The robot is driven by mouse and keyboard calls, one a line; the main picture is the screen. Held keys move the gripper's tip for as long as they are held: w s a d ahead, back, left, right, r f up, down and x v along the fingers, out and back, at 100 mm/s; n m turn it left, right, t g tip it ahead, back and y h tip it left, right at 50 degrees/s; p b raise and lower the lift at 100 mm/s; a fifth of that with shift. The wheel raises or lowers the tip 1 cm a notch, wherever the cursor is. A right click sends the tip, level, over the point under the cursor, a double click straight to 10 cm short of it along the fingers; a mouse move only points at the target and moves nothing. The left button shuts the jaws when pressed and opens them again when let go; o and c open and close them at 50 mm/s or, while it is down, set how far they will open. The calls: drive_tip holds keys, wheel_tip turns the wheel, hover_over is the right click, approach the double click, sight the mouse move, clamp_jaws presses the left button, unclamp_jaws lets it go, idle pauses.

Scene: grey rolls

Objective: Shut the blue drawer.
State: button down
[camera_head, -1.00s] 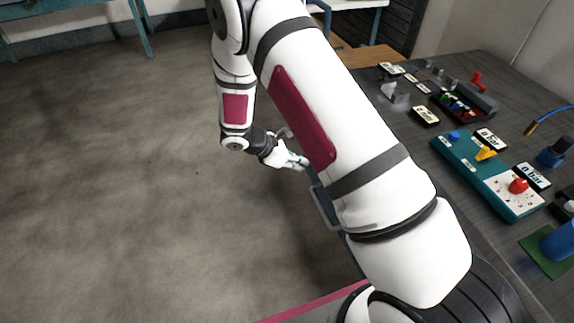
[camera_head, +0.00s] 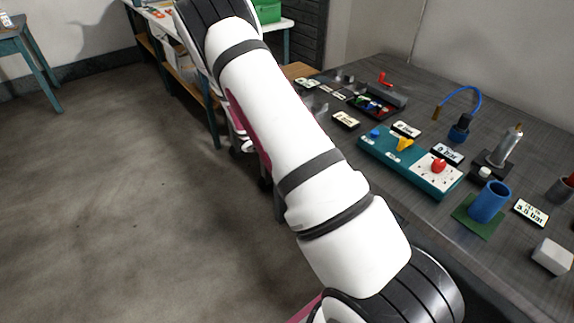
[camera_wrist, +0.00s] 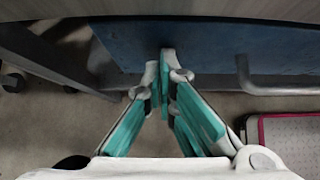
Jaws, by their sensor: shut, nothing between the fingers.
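The blue drawer's front (camera_wrist: 215,42) spans the upper part of the wrist view, just under the grey bench edge. Its metal bar handle (camera_wrist: 285,90) is at the right. My gripper (camera_wrist: 166,58) is shut and empty, with its fingertips at the blue front, left of the handle. I cannot tell whether the tips touch it or how far the drawer stands out. In the head view my arm hides the drawer and most of the gripper.
The grey bench (camera_head: 400,80) at the right carries a teal control box (camera_head: 405,165), a blue cup (camera_head: 490,201) and several labels. A white table (camera_head: 150,20) stands at the back. The floor (camera_head: 130,200) at the left is clear.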

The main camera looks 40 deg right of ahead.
drive_tip(key=shift+d, duration=0.8)
drive_tip(key=shift+d+r, duration=0.1)
drive_tip(key=a+r+p, duration=0.1)
drive_tip(key=a+r, duration=0.5)
drive_tip(key=a, duration=0.5)
drive_tip(key=shift+a+r, duration=0.35)
drive_tip(key=shift+r, duration=0.05)
